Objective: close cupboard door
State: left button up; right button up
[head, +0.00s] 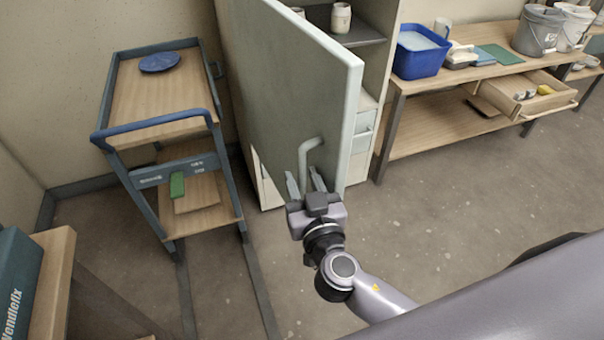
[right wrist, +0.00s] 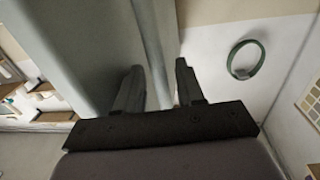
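The cupboard door (head: 275,85) is a tall grey-green panel that stands wide open, swung out from the cupboard (head: 376,75) in the head view. Its pale bar handle (head: 308,148) is on the door's face near the free edge. My right gripper (head: 304,177) is at the lower part of the handle with its fingers spread, one on each side of the bar. In the right wrist view the handle (right wrist: 153,45) runs between the two fingertips (right wrist: 158,68), with no firm grip to be seen. My left gripper is not in view.
A trolley (head: 150,120) with a blue plate (head: 160,62) stands left of the door. A workbench (head: 480,75) with a blue tub (head: 418,55), buckets and an open drawer (head: 530,98) stands to the right. The cupboard shelf holds a jar (head: 341,17). Floor in front is clear.

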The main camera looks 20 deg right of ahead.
jog(key=shift+w, duration=0.4)
grip_shut()
jog(key=shift+d, duration=0.15)
